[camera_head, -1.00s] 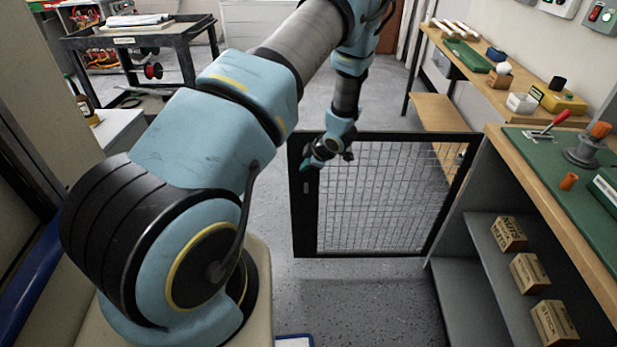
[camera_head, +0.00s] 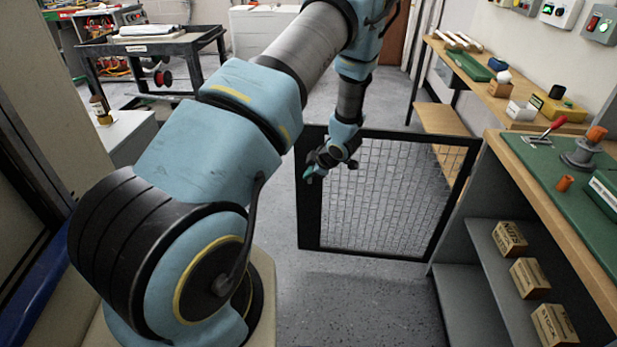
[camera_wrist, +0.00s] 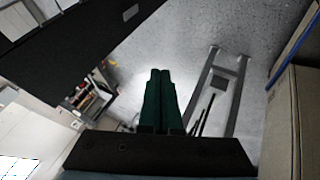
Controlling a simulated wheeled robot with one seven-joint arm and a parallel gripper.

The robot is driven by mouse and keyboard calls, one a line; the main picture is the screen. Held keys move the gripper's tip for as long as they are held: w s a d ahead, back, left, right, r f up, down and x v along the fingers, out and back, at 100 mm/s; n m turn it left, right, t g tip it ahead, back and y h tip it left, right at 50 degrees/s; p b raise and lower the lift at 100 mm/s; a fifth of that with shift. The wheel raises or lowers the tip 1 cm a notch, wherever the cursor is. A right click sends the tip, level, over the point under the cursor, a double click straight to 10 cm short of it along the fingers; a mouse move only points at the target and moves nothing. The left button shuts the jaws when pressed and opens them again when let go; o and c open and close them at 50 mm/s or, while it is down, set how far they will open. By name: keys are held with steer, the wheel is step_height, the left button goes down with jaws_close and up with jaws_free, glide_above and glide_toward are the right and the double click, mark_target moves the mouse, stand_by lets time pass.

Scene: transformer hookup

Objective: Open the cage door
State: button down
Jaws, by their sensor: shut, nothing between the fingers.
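The cage door (camera_head: 309,220) is a black-framed wire-mesh panel in the middle of the head view. It stands across the floor gap, its right edge beside the grey shelf unit. My gripper (camera_head: 311,175) is at the upper part of the door's left upright, in front of it in the picture. I cannot tell whether it touches the frame. In the wrist view my gripper's two green fingers (camera_wrist: 160,78) lie side by side, shut and empty. A dark flat bar (camera_wrist: 75,45) crosses that view's upper left; it may be the door frame. No handle is clearly visible.
A wooden-topped bench (camera_head: 545,190) with a green mat stands at right, with small boxes (camera_head: 510,238) on the shelf below. A dark cart (camera_head: 150,47) stands at back left. Speckled floor is clear before and behind the door.

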steer(key=s+a+r+m+g+h, duration=0.1)
steer(key=s+r+m+h, duration=0.25)
steer(key=r, duration=0.55)
steer(key=s+r+m+h, duration=0.2)
steer(key=s+r+m, duration=0.25)
steer(key=r, duration=0.55)
steer(key=s+a+r+m+g, duration=0.1)
steer(key=s+a+r+m, duration=0.1)
steer(key=s+a+m, duration=0.2)
steer(key=s+a+r+m+g+y, duration=0.1)
steer(key=s+a+r+m+g, duration=0.1)
steer(key=s+a+m, duration=0.3)
steer(key=s+a+r, duration=0.1)
steer(key=s+a, duration=0.2)
steer(key=s, duration=0.3)
steer(key=shift+s+a+r+g+b, duration=0.15)
steer(key=shift+a+r+g+b, duration=0.15)
steer(key=shift+a+b, duration=0.1)
